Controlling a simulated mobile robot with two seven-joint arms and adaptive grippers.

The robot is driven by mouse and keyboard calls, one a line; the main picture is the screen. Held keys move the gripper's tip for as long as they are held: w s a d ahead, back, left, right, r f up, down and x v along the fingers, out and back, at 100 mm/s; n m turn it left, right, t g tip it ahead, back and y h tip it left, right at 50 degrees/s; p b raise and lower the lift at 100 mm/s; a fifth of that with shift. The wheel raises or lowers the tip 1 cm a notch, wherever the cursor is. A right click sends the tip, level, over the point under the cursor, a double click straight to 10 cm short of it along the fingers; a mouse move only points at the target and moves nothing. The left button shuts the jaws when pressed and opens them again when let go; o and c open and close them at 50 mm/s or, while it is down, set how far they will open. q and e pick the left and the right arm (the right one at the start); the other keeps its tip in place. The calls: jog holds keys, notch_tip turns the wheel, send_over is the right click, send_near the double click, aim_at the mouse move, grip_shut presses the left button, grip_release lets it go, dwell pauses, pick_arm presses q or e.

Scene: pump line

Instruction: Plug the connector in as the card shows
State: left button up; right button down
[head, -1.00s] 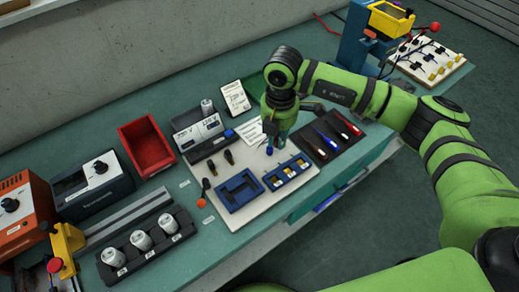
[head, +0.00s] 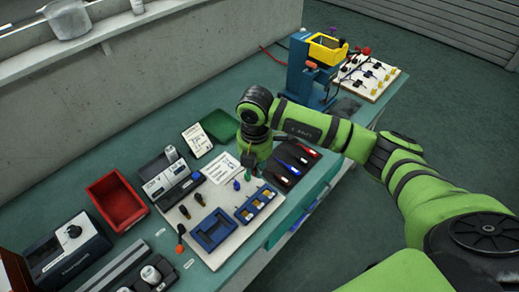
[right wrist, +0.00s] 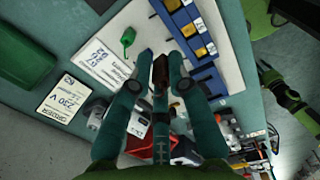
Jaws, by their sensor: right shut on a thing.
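My right gripper (head: 249,168) points down over the white board. In the right wrist view its two teal fingers (right wrist: 160,84) are shut on a small dark brown piece (right wrist: 160,70), whose far end is hard to make out. A green connector (right wrist: 128,40) stands on the board, with a blue connector (head: 237,184) beside it. A printed card (right wrist: 66,100), marked 230 V, lies on the bench left of the board. A printed sheet (head: 222,168) lies on the board. A dark box (head: 171,182) with voltage labels stands at the board's left. My left gripper is not in view.
Blue holders (head: 213,230) and a blue tray of small parts (head: 256,206) sit at the board's front. A dark mat with pens (head: 291,165) lies right of the gripper. A red bin (head: 117,200) stands left. A green lid (head: 217,126) lies behind.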

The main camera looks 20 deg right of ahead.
aim_at(256, 203)
pick_arm(q)
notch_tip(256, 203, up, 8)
jog(key=p, duration=0.7)
pick_arm(e)
jog(key=shift+m, duration=0.6)
jog(key=shift+s+a+f+b, duration=0.25)
jog(key=shift+s+f+b, duration=0.35)
jog(key=shift+f+b, duration=0.45)
jog(key=shift+s+a+f+b, duration=0.2)
jog(key=shift+s+f+b, duration=0.45)
jog(key=shift+f, duration=0.7)
jog(key=shift+s+a+f+b, duration=0.25)
jog(key=shift+s+f+b, duration=0.35)
jog(key=shift+f+b, duration=0.45)
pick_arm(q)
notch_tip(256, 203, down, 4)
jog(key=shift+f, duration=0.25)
pick_arm(e)
jog(key=shift+f, duration=0.2)
pick_arm(q)
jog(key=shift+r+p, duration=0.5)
jog(key=shift+p, duration=0.15)
pick_arm(e)
jog(key=shift+m, duration=0.7)
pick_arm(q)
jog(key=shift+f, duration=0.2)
pick_arm(e)
jog(key=shift+f, duration=0.6)
jog(key=c, duration=1.5)
grip_release()
